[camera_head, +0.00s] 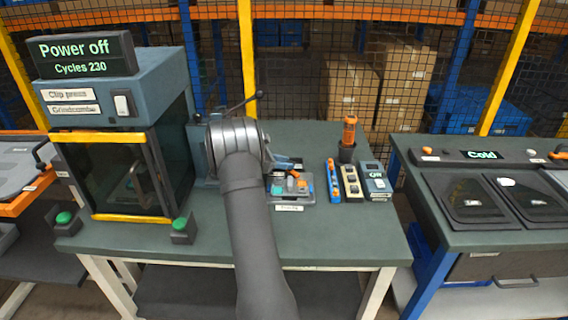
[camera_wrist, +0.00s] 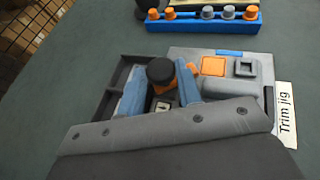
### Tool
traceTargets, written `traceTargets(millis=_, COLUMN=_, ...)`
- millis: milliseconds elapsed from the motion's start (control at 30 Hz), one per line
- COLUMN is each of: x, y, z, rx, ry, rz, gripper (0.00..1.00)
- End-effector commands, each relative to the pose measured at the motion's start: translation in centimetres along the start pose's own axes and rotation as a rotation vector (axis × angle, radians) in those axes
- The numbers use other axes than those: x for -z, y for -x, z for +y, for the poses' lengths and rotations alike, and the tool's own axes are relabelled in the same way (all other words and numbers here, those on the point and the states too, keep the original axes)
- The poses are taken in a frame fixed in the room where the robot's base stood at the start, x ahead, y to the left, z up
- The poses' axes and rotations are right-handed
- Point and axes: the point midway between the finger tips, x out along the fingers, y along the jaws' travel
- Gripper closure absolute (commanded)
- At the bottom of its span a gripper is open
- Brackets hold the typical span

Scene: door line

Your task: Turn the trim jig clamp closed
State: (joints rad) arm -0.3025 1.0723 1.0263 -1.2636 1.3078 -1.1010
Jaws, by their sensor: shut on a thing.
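The trim jig (camera_wrist: 262,100) is a grey plate on the bench, labelled "Trim jig", with a grey block and an orange square on it. It also shows in the head view (camera_head: 306,199). A dark round knob with an orange band (camera_wrist: 161,71), which looks like the jig's clamp, stands at its left side in the wrist view. My gripper (camera_wrist: 160,80) has its blue fingers on either side of this knob and is shut on it. The knob's lower part and the near part of the jig are hidden by my gripper body. A small arrow mark shows beside the knob.
A blue rack (camera_head: 333,181) of small pegs, a pale strip (camera_head: 351,183) and a grey device (camera_head: 376,181) lie right of the jig. An orange-handled tool (camera_head: 349,131) stands behind them. The clip press (camera_head: 125,150), display "Power off", stands left.

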Motion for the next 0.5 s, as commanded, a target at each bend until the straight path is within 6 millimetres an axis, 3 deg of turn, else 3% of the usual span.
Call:
traceTargets(millis=333, x=-0.06, y=0.0, z=0.01, rx=0.003, ry=-0.002, rz=-0.001, gripper=0.91)
traceTargets(millis=367, x=-0.06, y=0.0, z=0.01, rx=0.003, ry=-0.002, rz=-0.001, gripper=0.67)
traceTargets(millis=467, x=-0.05, y=-0.01, z=0.01, rx=0.003, ry=-0.002, rz=-0.001, gripper=0.47)
traceTargets(millis=500, x=-0.05, y=-0.01, z=0.01, rx=0.003, ry=-0.002, rz=-0.001, gripper=0.47)
